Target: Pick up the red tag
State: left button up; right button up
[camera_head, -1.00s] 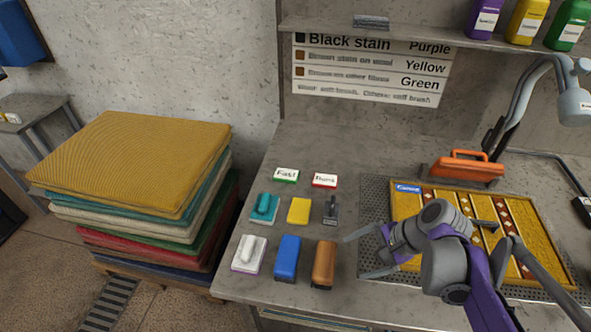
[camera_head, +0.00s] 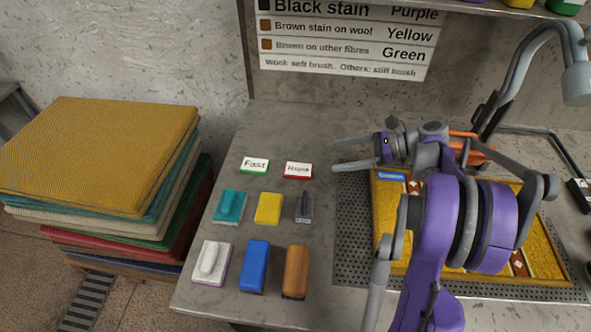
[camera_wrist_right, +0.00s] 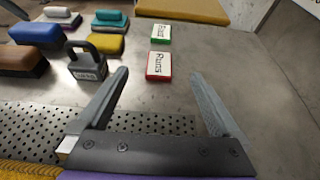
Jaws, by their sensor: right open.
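The red tag (camera_head: 298,170) is a small white block with a red edge and dark lettering. It lies flat on the grey table, right of the green-edged tag (camera_head: 255,166). In the right wrist view the red tag (camera_wrist_right: 160,66) lies ahead of the open fingers, a little beyond the fingertips, with the green tag (camera_wrist_right: 161,34) behind it. My right gripper (camera_head: 336,154) is open and empty, just right of the red tag in the head view; its fingers (camera_wrist_right: 160,78) also show in the wrist view. My left gripper is not in view.
Several brushes and sponges, such as the yellow sponge (camera_head: 269,208) and the brown brush (camera_head: 296,271), stand in front of the tags. A dark weight-like block (camera_wrist_right: 87,62) stands near my left-hand finger in the wrist view. A rug (camera_head: 384,215) lies on the perforated tray (camera_head: 352,240).

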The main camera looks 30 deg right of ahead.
send_near(307, 170)
jog(key=shift+f, duration=0.25)
jog(key=x, duration=0.7)
jog(key=shift+w+a, duration=0.1)
jog(key=c, duration=1.4)
jog(key=shift+o, duration=0.2)
jog(key=shift+r, duration=0.2)
notch_tip(307, 170, up, 18)
jog(key=p, duration=0.1)
jog(key=shift+f+p, duration=0.15)
jog(key=shift+p, duration=0.15)
